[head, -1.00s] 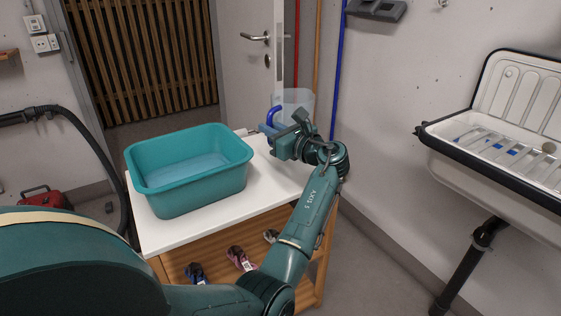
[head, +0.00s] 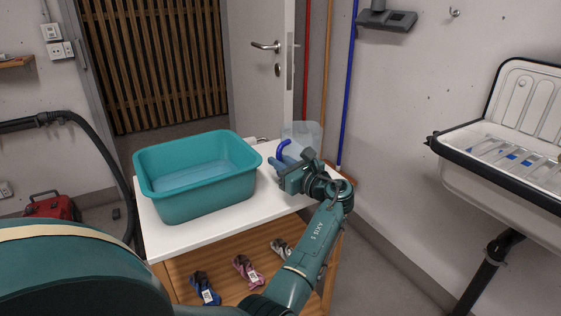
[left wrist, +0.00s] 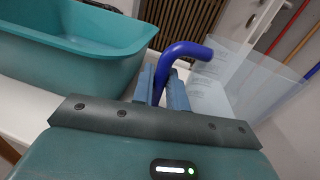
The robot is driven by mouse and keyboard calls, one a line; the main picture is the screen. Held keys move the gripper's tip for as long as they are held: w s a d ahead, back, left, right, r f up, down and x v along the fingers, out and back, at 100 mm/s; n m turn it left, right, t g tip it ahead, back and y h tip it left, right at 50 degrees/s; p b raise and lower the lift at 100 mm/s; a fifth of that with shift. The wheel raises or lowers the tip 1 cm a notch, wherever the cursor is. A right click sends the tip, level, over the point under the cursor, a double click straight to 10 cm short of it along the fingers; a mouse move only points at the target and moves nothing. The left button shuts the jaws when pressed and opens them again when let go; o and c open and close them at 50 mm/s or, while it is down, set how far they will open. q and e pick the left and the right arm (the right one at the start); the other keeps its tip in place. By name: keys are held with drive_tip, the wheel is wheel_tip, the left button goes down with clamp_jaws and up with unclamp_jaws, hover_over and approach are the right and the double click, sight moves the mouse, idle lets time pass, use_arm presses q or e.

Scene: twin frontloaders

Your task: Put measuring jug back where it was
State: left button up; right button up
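The measuring jug (head: 308,130) is clear with a blue handle (head: 283,149). It is at the back right corner of the white table top (head: 220,232); I cannot tell whether it touches the surface. My left gripper (head: 283,167) is at the jug's handle. In the left wrist view the fingers (left wrist: 163,88) are closed around the lower part of the blue handle (left wrist: 185,50), and the jug's clear wall (left wrist: 235,80) is to the right. The gripper hides part of the jug in the head view. My right gripper is not in view.
A teal basin (head: 200,195) fills the left of the table top. Several sandals (head: 246,270) lie on the shelf below. A white sink (head: 490,165) hangs on the right wall.

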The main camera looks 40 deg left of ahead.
use_arm(q)
drive_tip(key=o, duration=0.4)
drive_tip(key=shift+c, duration=0.2)
drive_tip(key=shift+r, duration=0.15)
drive_tip(key=s+d+p, duration=0.1)
drive_tip(key=s+d, duration=0.1)
drive_tip(key=d, duration=1)
drive_tip(key=shift+s+a, duration=0.1)
drive_tip(key=shift+s, duration=0.1)
